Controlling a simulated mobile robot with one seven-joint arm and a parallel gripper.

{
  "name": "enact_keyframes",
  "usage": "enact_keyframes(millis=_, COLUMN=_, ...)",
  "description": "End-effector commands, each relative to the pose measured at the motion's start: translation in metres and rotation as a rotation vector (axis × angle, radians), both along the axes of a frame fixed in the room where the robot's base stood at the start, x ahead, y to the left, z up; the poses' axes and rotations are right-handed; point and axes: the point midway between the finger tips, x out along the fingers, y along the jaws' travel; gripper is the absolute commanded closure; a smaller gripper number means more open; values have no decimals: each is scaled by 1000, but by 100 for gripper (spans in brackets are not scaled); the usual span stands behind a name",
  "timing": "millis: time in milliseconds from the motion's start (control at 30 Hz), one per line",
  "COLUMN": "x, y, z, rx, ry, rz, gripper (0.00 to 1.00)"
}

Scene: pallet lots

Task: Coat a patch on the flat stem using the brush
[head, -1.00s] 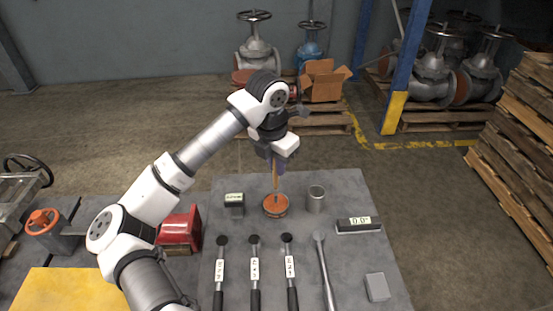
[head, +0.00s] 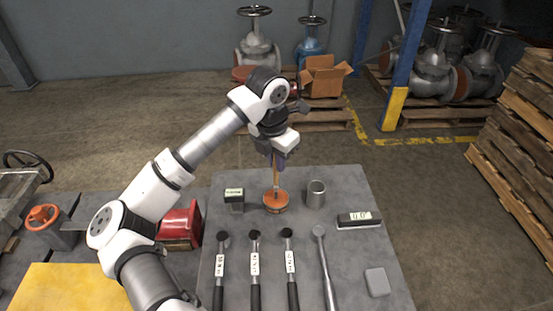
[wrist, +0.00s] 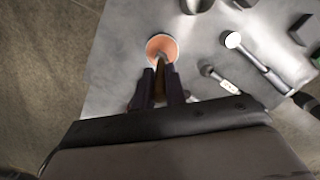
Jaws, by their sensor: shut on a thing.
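My gripper (head: 278,156) is shut on a brush (head: 275,175) with a wooden handle, held roughly upright. The brush points down at a round tin with an orange top (head: 276,203) on the grey table. Its lower end overlaps the tin, and I cannot tell whether the bristles touch it. In the wrist view, the brush shows between the dark fingers (wrist: 160,76), and its tip is over the orange tin (wrist: 158,40). I cannot pick out the flat stem for certain; a valve with an orange handwheel (head: 43,217) stands at the left.
Near the tin are a dark block with a label (head: 234,196), a metal cup (head: 316,194) and a digital level (head: 359,219). Several wrenches (head: 255,262) lie in front. A red box (head: 182,224) stands left. A grey block (head: 377,282) is at front right.

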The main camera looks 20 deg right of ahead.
Motion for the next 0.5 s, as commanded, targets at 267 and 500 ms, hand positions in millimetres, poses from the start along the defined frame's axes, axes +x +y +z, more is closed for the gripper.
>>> enact_keyframes(millis=267, x=0, y=0, z=-4, rx=0, ry=0, rz=0, gripper=100)
enact_keyframes(millis=500, x=0, y=0, z=-7, rx=0, ry=0, rz=0, gripper=100)
